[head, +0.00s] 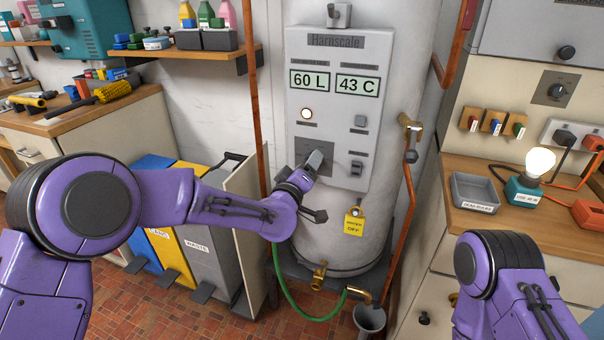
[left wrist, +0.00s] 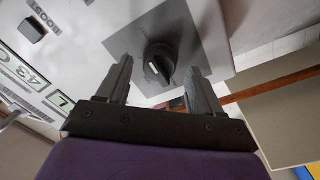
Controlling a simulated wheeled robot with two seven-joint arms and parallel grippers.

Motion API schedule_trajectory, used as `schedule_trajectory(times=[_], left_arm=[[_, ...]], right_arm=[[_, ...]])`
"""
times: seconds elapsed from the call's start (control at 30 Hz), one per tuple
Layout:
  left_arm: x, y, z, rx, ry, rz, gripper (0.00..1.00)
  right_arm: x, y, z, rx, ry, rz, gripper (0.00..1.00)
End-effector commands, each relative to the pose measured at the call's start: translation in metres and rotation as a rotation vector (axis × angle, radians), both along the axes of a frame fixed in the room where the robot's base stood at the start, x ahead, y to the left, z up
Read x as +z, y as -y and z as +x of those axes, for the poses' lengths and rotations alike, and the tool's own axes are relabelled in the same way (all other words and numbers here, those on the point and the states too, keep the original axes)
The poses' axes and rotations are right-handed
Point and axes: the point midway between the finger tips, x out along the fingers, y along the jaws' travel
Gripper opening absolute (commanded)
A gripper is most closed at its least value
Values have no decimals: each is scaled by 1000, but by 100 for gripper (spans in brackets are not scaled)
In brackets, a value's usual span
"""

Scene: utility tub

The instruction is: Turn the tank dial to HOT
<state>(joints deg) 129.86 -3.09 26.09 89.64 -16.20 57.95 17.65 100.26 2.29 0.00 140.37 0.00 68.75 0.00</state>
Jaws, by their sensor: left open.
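The tank dial (left wrist: 160,62) is a dark round knob with a raised grip and a white mark. It sits on a grey square plate (left wrist: 190,28) in the left wrist view. In the head view the plate (head: 313,146) shows on the tank's front panel, and my gripper hides the knob. My left gripper (head: 317,188) is open, with its fingers on either side of the dial in the left wrist view. I cannot tell whether they touch it. The HOT marking is not readable. My right gripper is out of view; only its forearm shows.
The white tank (head: 290,215) carries a panel with displays (head: 334,83) reading 60 L and 43 C. A yellow tag (head: 353,224) hangs below the panel. Copper pipes flank the tank. Bins (head: 207,240) stand at left; a counter with a grey tray (head: 475,190) is at right.

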Motion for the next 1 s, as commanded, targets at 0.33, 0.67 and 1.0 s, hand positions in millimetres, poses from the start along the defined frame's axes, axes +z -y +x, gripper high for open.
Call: schedule_trajectory(times=[0.33, 0.67, 1.0], left_arm=[[-5, -25, -71, 0, -1, 0, 66], [-4, -33, -93, 1, -1, 0, 66], [-61, -71, -109, 88, -120, 143, 66]], right_arm=[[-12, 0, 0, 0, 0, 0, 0], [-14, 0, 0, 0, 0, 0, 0], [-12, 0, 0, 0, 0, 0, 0]])
